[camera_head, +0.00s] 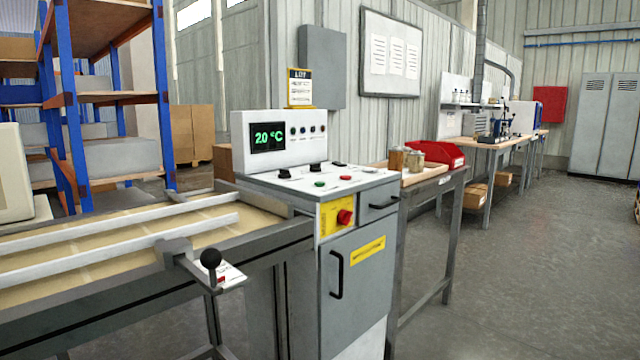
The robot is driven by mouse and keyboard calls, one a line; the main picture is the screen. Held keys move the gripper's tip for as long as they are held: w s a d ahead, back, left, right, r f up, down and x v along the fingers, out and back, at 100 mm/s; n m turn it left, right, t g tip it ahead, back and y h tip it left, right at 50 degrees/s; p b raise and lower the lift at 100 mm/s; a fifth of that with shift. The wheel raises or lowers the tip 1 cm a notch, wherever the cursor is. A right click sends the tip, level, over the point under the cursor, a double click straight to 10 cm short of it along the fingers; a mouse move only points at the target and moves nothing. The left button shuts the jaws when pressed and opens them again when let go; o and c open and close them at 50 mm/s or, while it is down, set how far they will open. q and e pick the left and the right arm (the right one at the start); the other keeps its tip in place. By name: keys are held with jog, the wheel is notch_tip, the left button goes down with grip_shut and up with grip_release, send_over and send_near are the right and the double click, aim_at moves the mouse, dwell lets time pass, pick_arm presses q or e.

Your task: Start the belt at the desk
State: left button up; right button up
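The control desk (358,262) stands in the middle, a grey cabinet with a white sloped top. Its upright panel has a dark display (270,137) reading about 20 °C in green. On its top are a green button (319,184), a red button (345,177) and black knobs (316,168). A red switch on a yellow plate (345,217) is on the front. The belt (110,252) is a tan surface with white guide rails, running in from the left up to the desk. Neither gripper is in view.
A black-knobbed lever (211,259) sticks out from the belt's near edge. A side table (437,183) with jars and a red bin (435,153) adjoins the desk on the right. Blue shelving (165,95) stands behind the belt. The floor (530,270) at the right is clear.

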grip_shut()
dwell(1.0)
